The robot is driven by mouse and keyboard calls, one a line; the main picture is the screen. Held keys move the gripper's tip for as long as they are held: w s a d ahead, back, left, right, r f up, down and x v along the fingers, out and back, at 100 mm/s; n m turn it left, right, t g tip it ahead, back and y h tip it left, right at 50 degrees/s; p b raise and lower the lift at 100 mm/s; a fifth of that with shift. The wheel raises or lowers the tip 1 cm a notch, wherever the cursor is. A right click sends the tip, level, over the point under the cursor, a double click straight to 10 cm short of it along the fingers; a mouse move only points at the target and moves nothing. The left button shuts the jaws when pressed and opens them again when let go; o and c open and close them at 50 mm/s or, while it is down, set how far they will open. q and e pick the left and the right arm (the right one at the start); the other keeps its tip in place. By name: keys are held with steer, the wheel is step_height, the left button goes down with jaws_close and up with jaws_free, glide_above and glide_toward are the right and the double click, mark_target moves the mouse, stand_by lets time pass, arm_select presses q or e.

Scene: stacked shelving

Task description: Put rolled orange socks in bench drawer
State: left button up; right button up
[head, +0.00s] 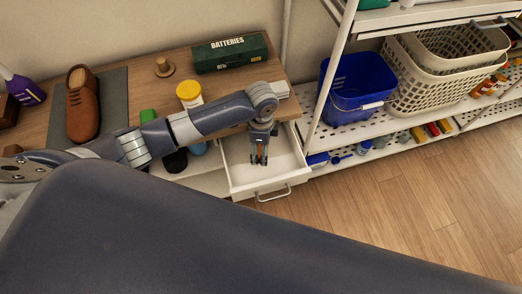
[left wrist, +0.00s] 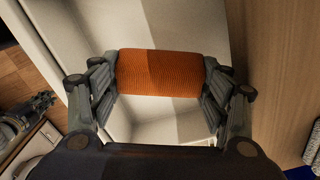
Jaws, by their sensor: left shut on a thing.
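The rolled orange socks (left wrist: 160,72) show as a ribbed orange roll between the fingers of my left gripper (left wrist: 160,85) in the left wrist view. The gripper is shut on them. In the head view, my left gripper (head: 260,158) points down over the open bench drawer (head: 241,178), and a little orange shows between its fingers. The drawer is white, pulled out, with a handle at its front. Its visible inside looks empty. I cannot tell whether the socks touch the drawer floor.
The wooden bench (head: 215,90) holds a batteries box (head: 232,52), a yellow-lidded jar (head: 189,94) and a brown shoe (head: 83,110) on a grey mat. To the right, a shelf holds a blue bin (head: 356,90) and cream baskets (head: 436,80). The wood floor in front is clear.

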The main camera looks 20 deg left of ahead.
arm_select(q)
steer(key=shift+f, duration=2)
steer(key=shift+f, duration=0.1)
steer(key=o, duration=0.6)
steer(key=shift+r, duration=0.3)
step_height(320, 180, up, 12)
steer(key=p, duration=1.2)
steer(key=shift+f, duration=0.1)
